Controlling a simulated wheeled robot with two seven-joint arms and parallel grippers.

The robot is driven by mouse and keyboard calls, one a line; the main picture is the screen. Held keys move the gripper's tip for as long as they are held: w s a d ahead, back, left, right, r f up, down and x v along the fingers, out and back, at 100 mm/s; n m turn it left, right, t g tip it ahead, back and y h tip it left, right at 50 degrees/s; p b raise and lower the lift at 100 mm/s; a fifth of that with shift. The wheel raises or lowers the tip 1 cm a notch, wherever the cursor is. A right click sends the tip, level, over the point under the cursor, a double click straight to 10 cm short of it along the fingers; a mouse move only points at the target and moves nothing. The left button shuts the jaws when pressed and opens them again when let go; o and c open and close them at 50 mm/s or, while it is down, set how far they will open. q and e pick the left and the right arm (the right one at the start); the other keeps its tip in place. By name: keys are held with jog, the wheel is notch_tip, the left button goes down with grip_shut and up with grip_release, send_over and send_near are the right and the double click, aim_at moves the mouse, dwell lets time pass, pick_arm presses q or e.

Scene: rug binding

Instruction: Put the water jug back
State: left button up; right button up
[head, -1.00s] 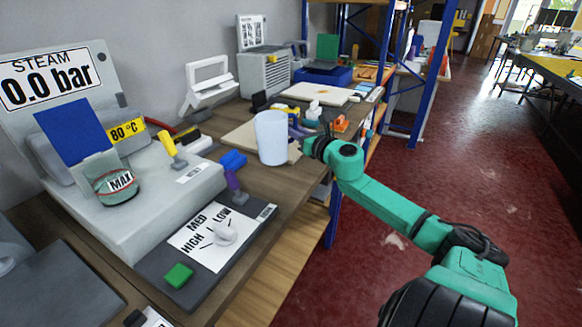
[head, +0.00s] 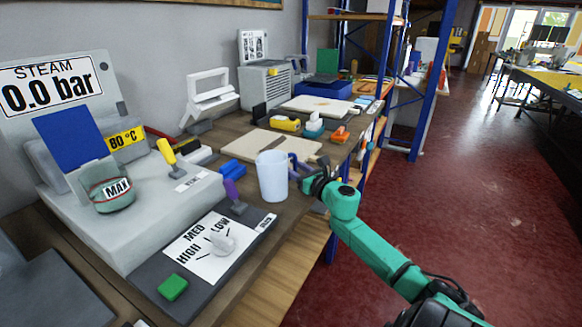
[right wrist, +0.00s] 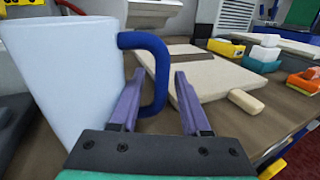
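The water jug (head: 272,176) is a pale, translucent cup with a dark blue handle (head: 298,166). It stands upright on the brown bench, beside the steam station's black control plate. In the right wrist view the jug (right wrist: 62,85) fills the left side, and its handle (right wrist: 160,70) shows between my fingertips. My right gripper (right wrist: 160,90) is open, its two purple fingers apart with a gap beside the handle. In the head view my right gripper (head: 312,186) is just right of the jug. My left gripper is not in view.
The steam station (head: 130,205) with its gauge is at the left. A purple lever (head: 233,192) and a blue block (head: 232,170) are close left of the jug. A pale board (head: 250,143) lies behind it, with tools beyond. A blue shelf post (head: 425,100) stands at the right.

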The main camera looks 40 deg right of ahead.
jog(key=shift+r, duration=0.25)
jog(key=shift+s+f, duration=0.15)
jog(key=shift+s, duration=0.05)
jog(key=s+a, duration=0.1)
jog(key=s, duration=1)
jog(key=shift+s+a, duration=0.15)
jog(key=shift+s, duration=0.15)
